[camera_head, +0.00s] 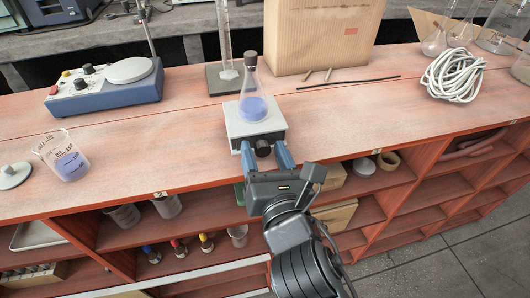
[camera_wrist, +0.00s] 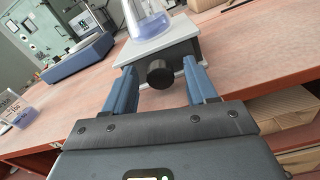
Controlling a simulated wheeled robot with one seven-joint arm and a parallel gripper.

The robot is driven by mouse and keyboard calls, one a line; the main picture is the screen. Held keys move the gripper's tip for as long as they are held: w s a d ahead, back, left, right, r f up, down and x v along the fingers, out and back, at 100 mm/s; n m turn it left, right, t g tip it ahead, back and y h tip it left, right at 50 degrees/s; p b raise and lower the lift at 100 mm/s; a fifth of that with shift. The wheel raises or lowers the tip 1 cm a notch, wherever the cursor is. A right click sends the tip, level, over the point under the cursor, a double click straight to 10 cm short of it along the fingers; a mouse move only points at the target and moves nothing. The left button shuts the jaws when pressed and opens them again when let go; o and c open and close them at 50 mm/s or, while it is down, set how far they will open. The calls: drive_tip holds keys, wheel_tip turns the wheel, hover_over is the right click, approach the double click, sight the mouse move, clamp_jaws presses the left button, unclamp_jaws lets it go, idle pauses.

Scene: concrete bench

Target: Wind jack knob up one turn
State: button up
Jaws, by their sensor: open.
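The lab jack (camera_head: 238,128) stands on the red-topped bench near its front edge, with a pale top plate. Its black knob (camera_head: 262,148) faces my gripper; the knob (camera_wrist: 159,73) also shows in the wrist view. A stoppered conical flask (camera_head: 253,100) with violet liquid stands upright on the jack's plate. My gripper (camera_head: 265,157) is open, with one blue finger on each side of the knob. In the wrist view my gripper (camera_wrist: 157,82) shows gaps between both fingers and the knob. The jack's lower mechanism is mostly hidden.
A blue hotplate stirrer (camera_head: 107,88) and a beaker of violet liquid (camera_head: 68,160) stand to the left. A cardboard box (camera_head: 315,40) and a measuring cylinder stand behind. Coiled white tubing (camera_head: 455,75) lies at right. Shelves open below the bench's front edge.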

drive_tip(key=v, duration=0.7)
drive_tip(key=shift+s, duration=0.4)
drive_tip(key=shift+d, duration=0.1)
